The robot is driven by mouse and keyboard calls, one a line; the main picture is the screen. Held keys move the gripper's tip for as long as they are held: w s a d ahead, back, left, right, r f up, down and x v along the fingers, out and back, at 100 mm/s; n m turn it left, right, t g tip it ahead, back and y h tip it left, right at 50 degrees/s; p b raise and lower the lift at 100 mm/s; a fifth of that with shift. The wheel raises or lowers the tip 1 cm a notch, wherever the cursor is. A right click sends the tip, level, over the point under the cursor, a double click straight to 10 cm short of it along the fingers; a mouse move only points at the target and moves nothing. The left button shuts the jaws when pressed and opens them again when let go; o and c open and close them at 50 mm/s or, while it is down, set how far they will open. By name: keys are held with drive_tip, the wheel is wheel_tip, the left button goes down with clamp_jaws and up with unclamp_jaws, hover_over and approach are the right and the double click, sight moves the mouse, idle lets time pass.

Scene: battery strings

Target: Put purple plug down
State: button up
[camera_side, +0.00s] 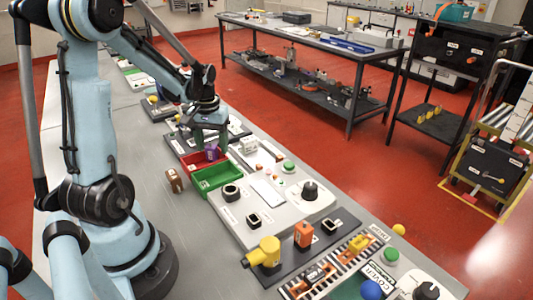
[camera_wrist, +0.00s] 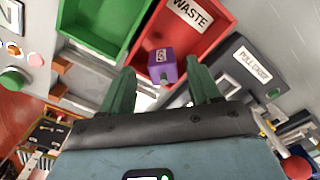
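The purple plug (camera_wrist: 162,65) shows in the wrist view between and just beyond my fingertips, against the inside of the red tray (camera_wrist: 205,40) labelled WASTE. In the side view the plug (camera_side: 212,153) is small and partly hidden under my gripper (camera_side: 210,141). My gripper (camera_wrist: 162,76) points down over the red tray with its green fingers spread. A gap shows on both sides of the plug, so the fingers do not hold it. I cannot tell whether the plug rests on the tray floor.
A green tray (camera_side: 217,178) adjoins the red one. A brown block (camera_side: 174,180) stands on the bench to its left. Panels with black sockets, a yellow plug (camera_side: 266,252) and an orange plug (camera_side: 303,234) lie nearer the camera. Bare bench (camera_side: 150,175) shows around the brown block.

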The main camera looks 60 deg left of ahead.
sight(211, 146)
wheel_tip(211, 146, up, 11)
drive_tip(key=w+d+f+m+t, duration=0.1)
drive_tip(key=d+m+t, duration=0.6)
drive_tip(key=d, duration=1.6)
drive_tip(key=shift+f+m, duration=0.2)
drive_tip(key=shift+m, duration=0.8)
